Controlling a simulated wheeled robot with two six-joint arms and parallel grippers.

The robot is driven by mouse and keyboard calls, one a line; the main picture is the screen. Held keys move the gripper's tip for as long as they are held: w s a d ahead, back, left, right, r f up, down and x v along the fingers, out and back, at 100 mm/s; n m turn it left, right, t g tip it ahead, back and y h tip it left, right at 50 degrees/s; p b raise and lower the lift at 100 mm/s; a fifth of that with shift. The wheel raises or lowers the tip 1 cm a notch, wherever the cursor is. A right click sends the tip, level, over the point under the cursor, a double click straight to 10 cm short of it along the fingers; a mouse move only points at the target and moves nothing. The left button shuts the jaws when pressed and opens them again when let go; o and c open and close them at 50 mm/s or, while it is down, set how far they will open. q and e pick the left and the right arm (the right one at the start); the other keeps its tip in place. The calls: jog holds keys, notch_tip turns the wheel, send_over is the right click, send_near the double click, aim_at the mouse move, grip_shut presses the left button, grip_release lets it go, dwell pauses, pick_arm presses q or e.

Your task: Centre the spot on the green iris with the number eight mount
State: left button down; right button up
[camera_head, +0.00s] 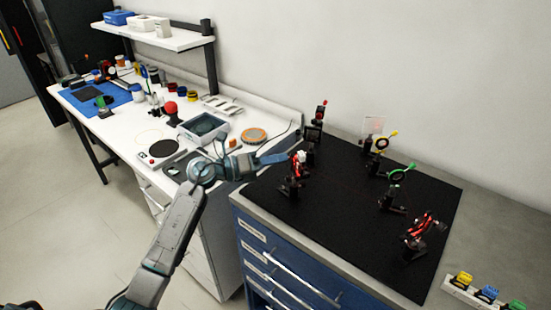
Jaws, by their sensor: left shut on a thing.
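The green iris (401,173) stands on a black post on the dark breadboard, right of its middle. A black and red mount (296,178) stands at the breadboard's left edge. My left gripper (287,157) reaches in from the left and is shut at the upper part of this mount; the exact contact is too small to make out. Another red and black mount (420,233) stands at the right, and one more dark mount (314,131) at the back left. No number is readable on any mount, and I cannot make out a spot on the green iris. My right gripper is out of view.
Yellow, blue and green pieces sit in a white holder (481,296) at the front right. A cluttered white bench (150,135) lies left. The breadboard's front middle (345,225) is clear.

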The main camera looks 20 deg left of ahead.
pick_arm(q)
jog(key=c, duration=1.4)
grip_release()
jog(key=shift+o, duration=0.2)
jog(key=b+v, duration=0.5)
jog(key=v, duration=0.5)
jog(key=shift+s+a, duration=0.2)
jog(key=shift+a, duration=0.15)
